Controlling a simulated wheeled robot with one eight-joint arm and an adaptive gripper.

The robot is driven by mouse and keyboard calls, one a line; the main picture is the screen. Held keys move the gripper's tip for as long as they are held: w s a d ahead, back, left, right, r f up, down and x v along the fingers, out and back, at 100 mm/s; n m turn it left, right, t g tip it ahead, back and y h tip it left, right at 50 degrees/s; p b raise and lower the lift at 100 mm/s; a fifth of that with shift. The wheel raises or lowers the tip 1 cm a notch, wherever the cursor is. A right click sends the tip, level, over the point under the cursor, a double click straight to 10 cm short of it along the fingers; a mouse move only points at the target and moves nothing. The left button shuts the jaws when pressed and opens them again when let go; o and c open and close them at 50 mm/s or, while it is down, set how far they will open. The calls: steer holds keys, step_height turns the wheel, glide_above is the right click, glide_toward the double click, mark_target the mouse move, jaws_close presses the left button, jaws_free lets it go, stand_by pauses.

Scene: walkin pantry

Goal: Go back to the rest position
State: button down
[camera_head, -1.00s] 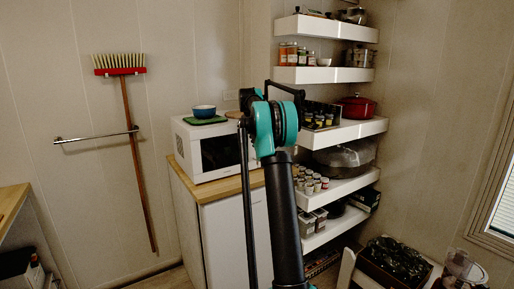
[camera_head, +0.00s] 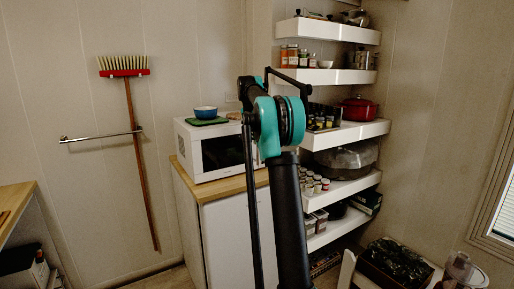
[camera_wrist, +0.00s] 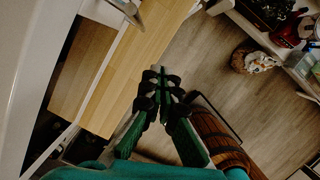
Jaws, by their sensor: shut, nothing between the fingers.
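My gripper (camera_wrist: 161,88) shows in the wrist view, with its dark fingertips together and nothing held between them. It hangs in the air above a wooden countertop (camera_wrist: 133,55) and the wood-look floor (camera_wrist: 195,58). In the head view my dark and teal arm stands upright in the middle, and it hides my gripper there.
A white microwave (camera_head: 207,150) with a blue bowl (camera_head: 206,112) on top stands on a cabinet (camera_head: 222,191) left of my arm. White shelves (camera_head: 342,133) with jars and pots are close on the right. A broom (camera_head: 137,150) hangs on the left wall.

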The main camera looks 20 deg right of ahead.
steer(key=s+a+f+m+t, duration=0.1)
steer(key=s+a+f+m, duration=0.3)
steer(key=s+f+m, duration=0.4)
steer(key=s+a+f+m+y, duration=0.1)
steer(key=s+a+f+m, duration=0.4)
steer(key=s, duration=1.8)
steer(key=s+a+f+m+t+y, duration=0.1)
steer(key=s+a+f+m, duration=0.3)
steer(key=s+f+m, duration=0.8)
steer(key=s+f, duration=0.4)
steer(key=shift+a+t, duration=0.3)
steer(key=shift+f, duration=0.1)
